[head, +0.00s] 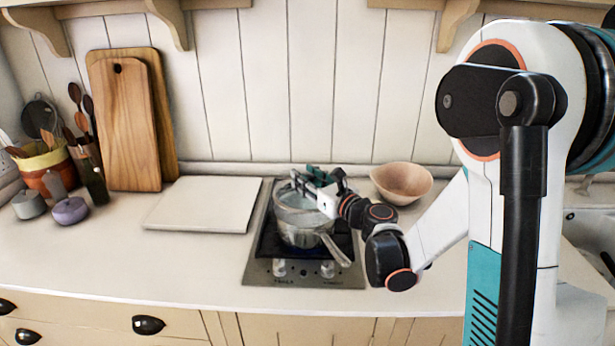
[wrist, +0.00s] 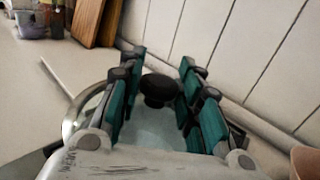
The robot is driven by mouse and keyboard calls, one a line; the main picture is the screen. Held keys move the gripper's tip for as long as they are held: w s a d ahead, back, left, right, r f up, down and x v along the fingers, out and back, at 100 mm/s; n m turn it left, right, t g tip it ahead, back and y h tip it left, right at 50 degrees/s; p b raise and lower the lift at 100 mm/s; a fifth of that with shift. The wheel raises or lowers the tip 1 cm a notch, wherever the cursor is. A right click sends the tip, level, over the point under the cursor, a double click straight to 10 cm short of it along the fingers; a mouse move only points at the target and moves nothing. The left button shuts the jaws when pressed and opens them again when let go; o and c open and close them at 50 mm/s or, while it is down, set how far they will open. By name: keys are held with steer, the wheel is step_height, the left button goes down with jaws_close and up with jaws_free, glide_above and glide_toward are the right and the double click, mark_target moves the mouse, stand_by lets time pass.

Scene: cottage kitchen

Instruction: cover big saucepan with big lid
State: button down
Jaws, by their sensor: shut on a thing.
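The big saucepan (head: 300,236) is a shiny metal pot on the dark hob, its handle pointing to the front right. The big lid (head: 292,200) is clear glass with a metal rim and lies over the saucepan's mouth. Whether its rim is fully seated or slightly raised, I cannot tell. My gripper (head: 313,178) is above the lid, reaching in from the right. In the wrist view, the teal fingers of my gripper (wrist: 160,85) are on both sides of the lid's black knob (wrist: 158,90), and the glass lid (wrist: 150,133) shows below it.
The hob (head: 262,270) has knobs along its front. A pale board (head: 203,205) lies left of it, and a wooden bowl (head: 402,183) stands to the right. A grey pot (head: 28,205), a purple pot (head: 69,211) and cutting boards (head: 135,125) stand farther left. The front left counter is clear.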

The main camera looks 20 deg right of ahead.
steer(key=shift+f+b, duration=0.9)
steer(key=shift+f, duration=0.7)
steer(key=shift+f+b, duration=0.5)
steer(key=shift+b, duration=0.2)
stand_by(0.4)
steer(key=c, duration=1.4)
jaws_free()
steer(key=shift+s, duration=0.1)
steer(key=b+v, duration=0.1)
steer(key=v, duration=1)
